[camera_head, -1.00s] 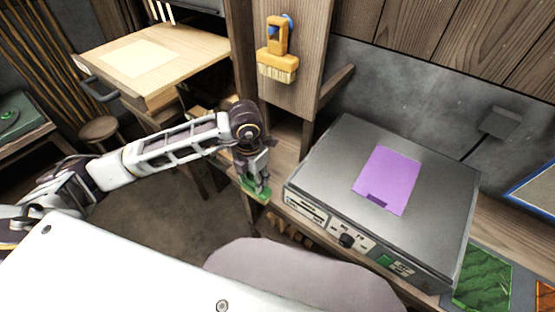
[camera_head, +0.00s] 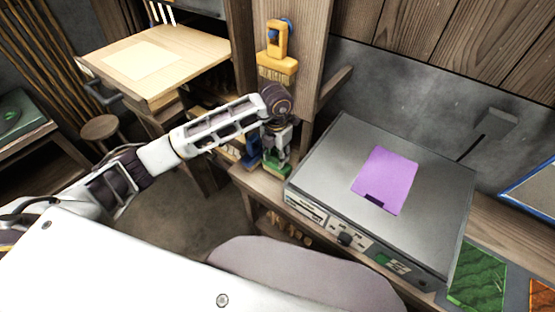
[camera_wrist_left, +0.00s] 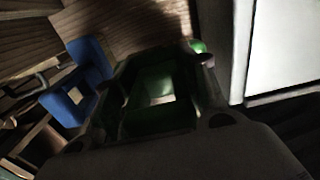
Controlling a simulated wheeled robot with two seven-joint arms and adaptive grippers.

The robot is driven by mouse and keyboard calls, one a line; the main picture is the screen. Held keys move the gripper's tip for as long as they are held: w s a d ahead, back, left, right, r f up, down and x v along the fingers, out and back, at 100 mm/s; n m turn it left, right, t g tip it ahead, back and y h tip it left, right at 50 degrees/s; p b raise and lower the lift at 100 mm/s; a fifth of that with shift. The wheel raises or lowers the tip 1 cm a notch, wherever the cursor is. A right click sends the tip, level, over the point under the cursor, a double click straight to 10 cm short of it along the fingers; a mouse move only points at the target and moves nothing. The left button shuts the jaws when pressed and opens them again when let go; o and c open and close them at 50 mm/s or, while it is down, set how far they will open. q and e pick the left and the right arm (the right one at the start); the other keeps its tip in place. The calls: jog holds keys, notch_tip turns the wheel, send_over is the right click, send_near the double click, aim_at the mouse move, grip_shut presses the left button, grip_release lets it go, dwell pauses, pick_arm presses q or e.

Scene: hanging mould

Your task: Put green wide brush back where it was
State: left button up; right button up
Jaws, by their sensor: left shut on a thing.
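My left gripper (camera_head: 278,150) is shut on the green wide brush (camera_head: 276,169), beside the left side of the grey machine and in front of the wooden post. In the left wrist view the green brush (camera_wrist_left: 160,100) fills the space between the fingers (camera_wrist_left: 160,125), and its bristles are hidden. A blue brush (camera_head: 251,150) is just left of the gripper; it also shows in the left wrist view (camera_wrist_left: 78,90). A yellow brush (camera_head: 277,62) hangs on a blue peg on the wooden post (camera_head: 304,50) above. My right gripper is not in view.
The grey machine (camera_head: 335,150) with a purple sheet (camera_head: 386,180) stands close right of the gripper. A light wooden table (camera_head: 190,55) is at the back left. Green and orange cards (camera_head: 478,287) lie at the lower right.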

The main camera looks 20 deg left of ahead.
pick_arm(q)
jog(key=shift+w+d, duration=0.1)
jog(key=shift+w, duration=0.25)
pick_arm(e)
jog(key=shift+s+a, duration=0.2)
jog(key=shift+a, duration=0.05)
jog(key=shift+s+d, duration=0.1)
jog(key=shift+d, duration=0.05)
pick_arm(q)
jog(key=shift+f, duration=0.55)
notch_tip(320, 180, down, 2)
jog(key=shift+f+p, duration=0.1)
jog(key=shift+p, duration=0.35)
jog(key=shift+f, duration=0.2)
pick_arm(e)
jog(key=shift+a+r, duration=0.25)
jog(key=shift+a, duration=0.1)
